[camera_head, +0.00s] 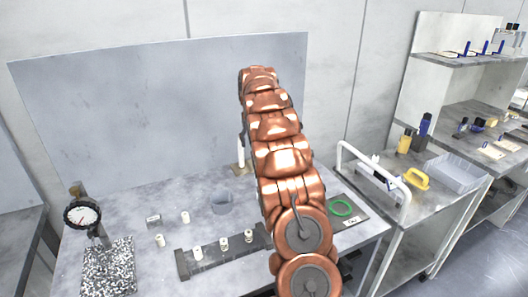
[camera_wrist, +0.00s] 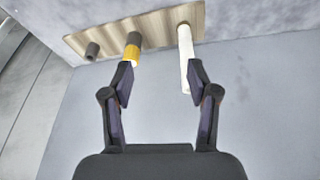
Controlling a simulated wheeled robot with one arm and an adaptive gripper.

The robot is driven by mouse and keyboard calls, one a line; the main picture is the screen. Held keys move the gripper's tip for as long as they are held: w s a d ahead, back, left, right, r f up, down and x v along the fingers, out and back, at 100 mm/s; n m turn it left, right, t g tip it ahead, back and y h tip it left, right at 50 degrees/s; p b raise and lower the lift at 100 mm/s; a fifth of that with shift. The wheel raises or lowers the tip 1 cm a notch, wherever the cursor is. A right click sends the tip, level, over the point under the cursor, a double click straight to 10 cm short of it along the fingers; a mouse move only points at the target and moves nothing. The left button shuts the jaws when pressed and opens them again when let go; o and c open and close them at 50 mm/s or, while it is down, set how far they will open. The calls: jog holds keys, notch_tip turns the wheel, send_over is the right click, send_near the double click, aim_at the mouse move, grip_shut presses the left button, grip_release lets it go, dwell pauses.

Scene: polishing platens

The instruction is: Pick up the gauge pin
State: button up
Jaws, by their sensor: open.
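In the wrist view, my gripper (camera_wrist: 161,78) is open with nothing between its fingertips. Beyond it is a wooden block (camera_wrist: 160,24) bearing a long white rod (camera_wrist: 186,55), a grey pin with a yellow band (camera_wrist: 132,52) and a short dark pin (camera_wrist: 92,50). The white rod appears close to the right fingertip and the yellow-banded pin close to the left one. Which piece is the gauge pin I cannot tell for sure. In the head view, a white rod (camera_head: 241,153) stands on the wooden block (camera_head: 237,170), partly hidden by my arm, which also hides the gripper.
A dark rail (camera_head: 183,264) with several white cylinders lies in front. A grey panel (camera_head: 150,110) stands behind. A cart (camera_head: 440,172) is at right.

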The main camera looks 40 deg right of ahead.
jog(key=shift+m+t, duration=0.3)
jog(key=shift+t, duration=0.1)
jog(key=shift+w+d+f+p, duration=0.5)
jog(key=shift+d+f+p, duration=0.25)
jog(key=shift+d+f, duration=0.55)
jog(key=shift+w+d+f+p, duration=0.45)
jog(key=shift+d+f+p, duration=0.25)
jog(key=shift+d+f, duration=0.6)
jog(key=shift+w+d+f+p, duration=0.5)
jog(key=shift+d+f+p, duration=0.35)
jog(key=shift+d, duration=0.85)
jog(key=shift+p+x, duration=0.35)
jog(key=shift+x, duration=0.9)
grip_shut()
